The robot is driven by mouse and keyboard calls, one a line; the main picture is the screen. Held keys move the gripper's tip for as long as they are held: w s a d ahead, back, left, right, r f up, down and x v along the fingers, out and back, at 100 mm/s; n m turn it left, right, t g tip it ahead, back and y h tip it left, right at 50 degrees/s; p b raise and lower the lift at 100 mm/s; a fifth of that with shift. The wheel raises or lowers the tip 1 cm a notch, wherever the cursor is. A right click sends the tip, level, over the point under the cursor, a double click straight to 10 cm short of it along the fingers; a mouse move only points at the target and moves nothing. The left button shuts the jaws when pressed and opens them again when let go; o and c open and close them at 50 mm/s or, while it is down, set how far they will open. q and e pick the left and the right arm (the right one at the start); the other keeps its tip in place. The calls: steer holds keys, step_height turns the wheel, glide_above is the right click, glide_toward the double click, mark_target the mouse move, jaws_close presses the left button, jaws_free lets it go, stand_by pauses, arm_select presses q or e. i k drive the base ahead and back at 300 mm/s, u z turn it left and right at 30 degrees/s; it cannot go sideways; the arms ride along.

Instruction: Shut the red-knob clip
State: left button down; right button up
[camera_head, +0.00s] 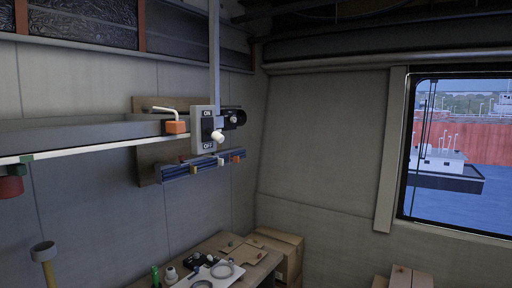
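No clip with a red knob can be made out for certain. A white plate (205,280) on the bench carries a grey ring (222,270), with small red and green spots close by. A small board (247,254) behind it also bears small red and green pieces. They are too small to tell whether any of them is a clip, open or shut. Neither of my grippers is in view.
A wall switch marked ON and OFF (208,145) has a white knob. A blue rail (190,173) with small coloured pieces is below. A shelf (80,137) juts from the left. Cardboard boxes (290,243) stand beside the bench (222,239). A window (460,205) is right.

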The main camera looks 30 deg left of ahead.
mark_target(181, 158)
steer(key=z, duration=0.2)
steer(key=i, duration=1.6)
steer(key=u, duration=0.6)
steer(key=i, duration=0.8)
steer(key=u, duration=0.95)
